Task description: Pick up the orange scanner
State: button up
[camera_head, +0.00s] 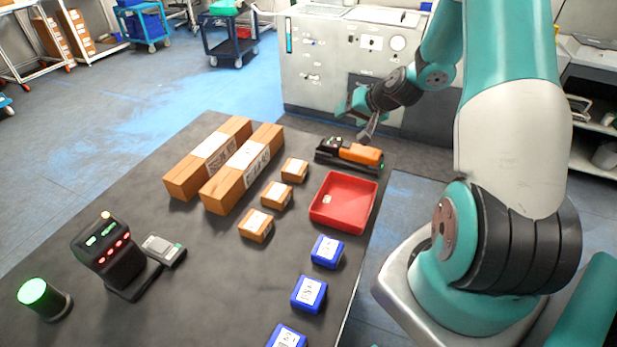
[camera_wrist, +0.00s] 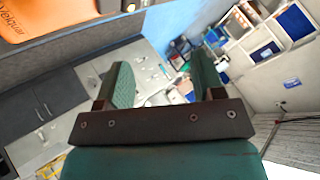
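The orange and black scanner (camera_head: 360,154) lies on the far right end of the dark table, in a black base, with a small green light at its right end. An orange surface with dark lettering, which looks like the scanner (camera_wrist: 45,14), fills the top left corner of the wrist view. My gripper (camera_head: 360,116) is above and just behind the scanner in the head view, apart from it. In the wrist view, my gripper (camera_wrist: 163,78) has its two teal fingers spread with nothing between them; it is open.
A red tray (camera_head: 317,203) stands in front of the scanner. Small brown boxes (camera_head: 277,195), blue boxes (camera_head: 310,294) and two long cartons (camera_head: 243,168) share the table. A black device with red lights (camera_head: 108,254) stands at left. A grey machine (camera_head: 330,55) stands behind.

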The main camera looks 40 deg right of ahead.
jog(key=o, duration=0.3)
jog(key=s+d+n+b, duration=0.1)
jog(key=n, duration=0.1)
jog(key=d+r+n+g+b, duration=0.1)
jog(key=n+b, duration=0.1)
jog(key=s+d+n+g+y+b, duration=0.1)
jog(key=n+b, duration=0.1)
jog(key=shift+s+d+r+n, duration=0.1)
jog(key=shift+s+r+n, duration=0.25)
jog(key=shift+n, duration=0.05)
jog(key=shift+o, duration=0.2)
jog(key=s+d+r+n+g+b, duration=0.2)
jog(key=s+r+n+g+b, duration=0.15)
jog(key=s+n, duration=0.25)
jog(key=p, duration=0.2)
send_over(361, 150)
jog(key=s+d, duration=0.1)
jog(key=shift+n, duration=0.4)
jog(key=f, duration=1)
jog(key=shift+s+d+f, duration=0.1)
jog(key=shift+d, duration=0.1)
jog(key=shift+a+p+x, duration=0.2)
jog(key=shift+p+x, duration=0.65)
jog(key=shift+x, duration=1.75)
